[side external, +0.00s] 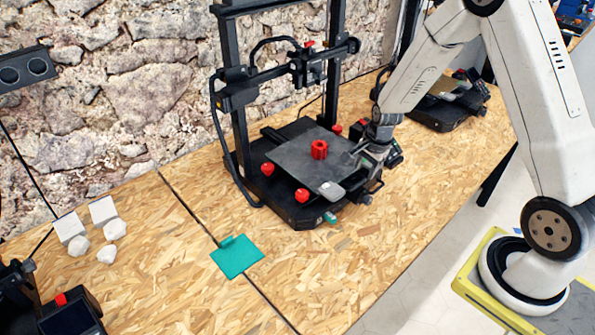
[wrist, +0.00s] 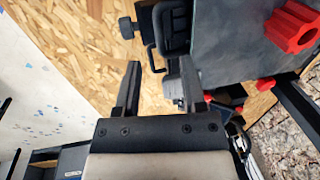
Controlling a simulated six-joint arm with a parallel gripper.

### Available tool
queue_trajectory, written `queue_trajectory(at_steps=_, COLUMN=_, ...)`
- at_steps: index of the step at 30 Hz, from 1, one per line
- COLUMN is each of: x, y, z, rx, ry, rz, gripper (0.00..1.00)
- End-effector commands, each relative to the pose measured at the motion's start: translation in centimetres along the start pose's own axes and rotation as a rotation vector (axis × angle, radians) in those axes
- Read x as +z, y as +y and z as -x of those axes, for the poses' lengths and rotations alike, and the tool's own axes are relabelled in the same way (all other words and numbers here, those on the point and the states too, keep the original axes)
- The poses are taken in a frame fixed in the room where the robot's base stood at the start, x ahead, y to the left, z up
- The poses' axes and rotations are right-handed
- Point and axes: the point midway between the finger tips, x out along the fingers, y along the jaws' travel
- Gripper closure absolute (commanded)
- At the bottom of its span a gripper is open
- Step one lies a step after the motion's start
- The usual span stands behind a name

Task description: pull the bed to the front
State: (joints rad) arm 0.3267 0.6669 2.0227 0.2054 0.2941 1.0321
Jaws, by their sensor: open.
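The printer bed (side external: 290,158) is a dark grey plate on the middle printer, with a red knobbed part (side external: 319,149) standing on it. A light grey tab (side external: 331,190) sits at its front edge. In the wrist view the bed (wrist: 235,45) fills the upper right, with the red part (wrist: 292,28) on it and a dark rounded tab (wrist: 173,28) at its edge. My gripper (side external: 362,158) is at the bed's right side, low by the front corner. In the wrist view my gripper (wrist: 160,78) has its fingers apart. A small grey piece shows near the right finger; contact is unclear.
Red knobs (side external: 302,195) sit under the bed corners. The printer's black frame (side external: 238,130) rises behind. A teal piece (side external: 237,256) lies on the chipboard table (side external: 180,270) at front left. White blocks (side external: 104,210) lie further left. A second printer (side external: 445,105) stands at back right.

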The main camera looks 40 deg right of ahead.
Motion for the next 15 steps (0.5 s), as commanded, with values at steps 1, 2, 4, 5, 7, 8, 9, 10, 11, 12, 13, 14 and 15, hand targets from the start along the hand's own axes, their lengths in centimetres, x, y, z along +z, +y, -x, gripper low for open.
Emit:
queue_trajectory(at_steps=1, x=0.0, y=0.0, z=-0.6, rx=0.001, ry=-0.001, rz=0.001, gripper=0.47)
queue_trajectory(at_steps=2, x=0.0, y=0.0, z=-0.9, rx=0.001, ry=0.0, rz=0.001, gripper=0.47)
queue_trajectory(at_steps=4, x=0.0, y=0.0, z=-1.6, rx=0.001, ry=0.0, rz=0.001, gripper=0.47)
queue_trajectory(at_steps=5, x=0.0, y=0.0, z=-2.0, rx=0.002, ry=-0.001, rz=0.001, gripper=0.47)
queue_trajectory(at_steps=7, x=0.0, y=0.0, z=-2.7, rx=0.001, ry=0.0, rz=0.0, gripper=0.47)
queue_trajectory(at_steps=8, x=0.0, y=0.0, z=-3.0, rx=0.001, ry=0.0, rz=0.001, gripper=0.47)
queue_trajectory(at_steps=9, x=0.0, y=0.0, z=-3.3, rx=0.001, ry=0.0, rz=0.001, gripper=0.47)
queue_trajectory(at_steps=10, x=0.0, y=0.0, z=-3.5, rx=0.001, ry=0.0, rz=0.002, gripper=0.47)
queue_trajectory(at_steps=11, x=0.0, y=0.0, z=-3.8, rx=0.001, ry=0.0, rz=0.002, gripper=0.47)
queue_trajectory(at_steps=12, x=0.0, y=0.0, z=-4.1, rx=0.002, ry=0.0, rz=0.001, gripper=0.47)
queue_trajectory(at_steps=13, x=0.0, y=0.0, z=-4.2, rx=0.001, ry=0.0, rz=0.001, gripper=0.47)
queue_trajectory(at_steps=14, x=0.0, y=0.0, z=-4.4, rx=0.0, ry=0.0, rz=0.001, gripper=0.47)
queue_trajectory(at_steps=15, x=0.0, y=0.0, z=-4.6, rx=0.0, ry=0.001, rz=0.0, gripper=0.47)
